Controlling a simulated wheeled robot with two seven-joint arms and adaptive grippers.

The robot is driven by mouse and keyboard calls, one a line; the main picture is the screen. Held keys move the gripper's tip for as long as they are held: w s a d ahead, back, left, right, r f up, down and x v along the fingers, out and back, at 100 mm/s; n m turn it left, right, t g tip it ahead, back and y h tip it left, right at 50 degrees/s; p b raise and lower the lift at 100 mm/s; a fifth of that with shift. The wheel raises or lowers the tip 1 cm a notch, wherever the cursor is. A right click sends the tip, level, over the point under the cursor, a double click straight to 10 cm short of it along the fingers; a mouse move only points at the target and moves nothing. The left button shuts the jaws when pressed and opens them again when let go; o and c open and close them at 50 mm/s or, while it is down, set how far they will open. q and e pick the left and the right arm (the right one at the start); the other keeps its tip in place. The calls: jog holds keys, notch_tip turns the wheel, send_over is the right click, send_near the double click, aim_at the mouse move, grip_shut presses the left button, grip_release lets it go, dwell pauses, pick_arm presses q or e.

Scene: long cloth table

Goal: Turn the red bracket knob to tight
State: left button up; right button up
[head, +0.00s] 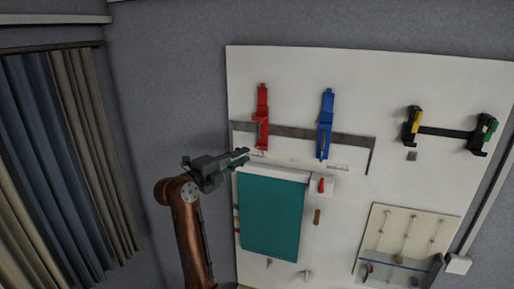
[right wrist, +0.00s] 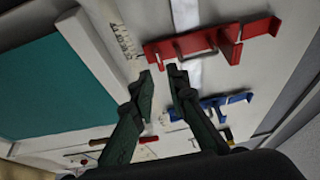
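The red bracket (head: 262,115) is fixed upright on the white wall panel. It fills the upper right of the right wrist view (right wrist: 190,45), with a grey metal loop at its middle. I cannot clearly pick out a knob on it or tell its setting. My right gripper (head: 243,157) is just below and left of the bracket in the head view. Its two fingers (right wrist: 160,70) are parted and empty, with their tips short of the bracket in the right wrist view. My left gripper is in neither view.
A blue bracket (head: 325,125) hangs right of the red one, with a grey strip (head: 292,132) running behind both. A teal cloth (head: 271,215) hangs below. A white box (head: 312,190) with a red lever (head: 321,185) is beside it. Black clamps (head: 413,125) sit far right.

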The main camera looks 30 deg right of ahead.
aim_at(259, 147)
jog(key=p+x, duration=0.3)
jog(key=x, duration=0.4)
jog(key=shift+w+d, duration=0.1)
jog(key=shift+d, duration=0.1)
jog(key=shift+d+f, duration=0.1)
grip_shut()
